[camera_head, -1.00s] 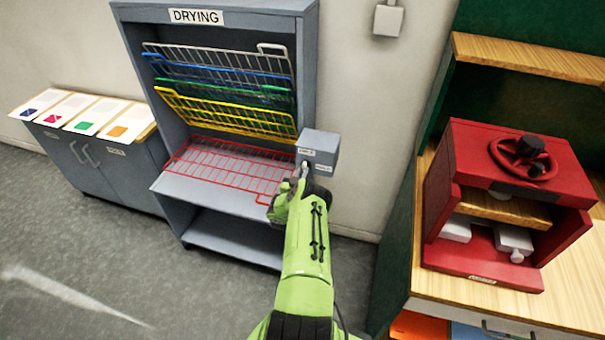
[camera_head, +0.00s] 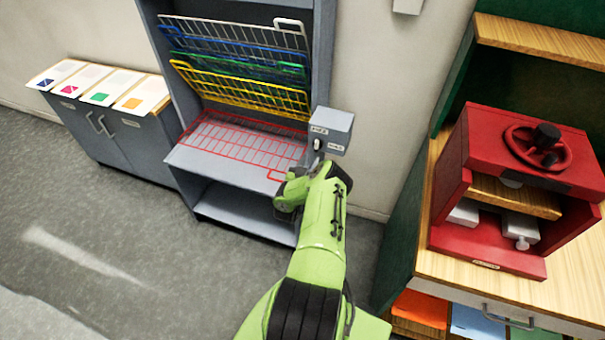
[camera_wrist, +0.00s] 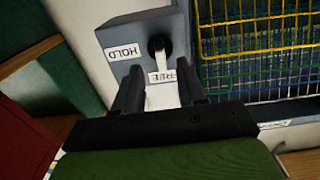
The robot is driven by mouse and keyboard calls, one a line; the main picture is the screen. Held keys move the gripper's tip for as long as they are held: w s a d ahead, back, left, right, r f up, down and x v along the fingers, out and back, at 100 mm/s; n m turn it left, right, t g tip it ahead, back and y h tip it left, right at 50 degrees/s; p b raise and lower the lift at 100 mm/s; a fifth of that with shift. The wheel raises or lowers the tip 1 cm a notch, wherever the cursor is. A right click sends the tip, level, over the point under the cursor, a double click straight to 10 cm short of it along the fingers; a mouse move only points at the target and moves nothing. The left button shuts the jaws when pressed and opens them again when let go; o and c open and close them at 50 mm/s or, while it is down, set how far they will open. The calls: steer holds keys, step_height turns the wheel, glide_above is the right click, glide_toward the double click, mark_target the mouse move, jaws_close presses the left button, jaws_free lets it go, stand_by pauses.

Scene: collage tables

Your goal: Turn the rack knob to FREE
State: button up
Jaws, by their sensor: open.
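The grey knob box (camera_head: 330,130) is on the right side of the drying rack (camera_head: 240,185). Its dark knob (camera_head: 318,145) shows in the head view and in the wrist view (camera_wrist: 158,44). In the wrist view the knob's pale pointer aims at the FREE label (camera_wrist: 162,77); the HOLD label (camera_wrist: 123,52) is off to the side. Both labels appear upside down there. My gripper (camera_wrist: 158,66) is open, its two dark fingers apart in front of the box with nothing between them. In the head view my green arm hides most of the fingers.
The rack has coloured wire shelves; the red one (camera_head: 235,140) lies lowered, the yellow one (camera_head: 240,90) is tilted up. A red press (camera_head: 485,150) stands on a wooden table at right. A grey cabinet (camera_head: 120,145) with cards stands left. Floor at left is clear.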

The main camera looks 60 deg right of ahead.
steer(key=s+a+p, duration=0.1)
steer(key=a+p, duration=0.1)
steer(key=a, duration=0.8)
steer(key=shift+s, duration=0.3)
steer(key=w+a+r+n+t+y, duration=0.1)
steer(key=w+r+n+t+y, duration=0.25)
steer(key=w+r, duration=0.4)
steer(key=w+a+r+n+t+y, duration=0.25)
steer(key=w+r+n+t, duration=0.2)
steer(key=w, duration=0.65)
steer(key=w+a+r+n+g+y+b, duration=0.15)
steer(key=a+r+n+y, duration=0.45)
steer(key=a+r, duration=1.2)
steer(key=s+a+r+g+y+b, duration=0.1)
steer(key=s+a+r+y, duration=0.15)
steer(key=s+a, duration=0.5)
steer(key=s+a+r+g+y, duration=0.1)
steer(key=s+a+r, duration=0.3)
steer(key=s+a, duration=0.4)
steer(key=s+a+n+g+y, duration=0.1)
steer(key=s+a+n+y, duration=0.1)
steer(key=s, duration=1)
steer(key=shift+a+f+g, duration=0.3)
steer(key=shift+a+g, duration=0.05)
steer(key=shift+a, duration=0.25)
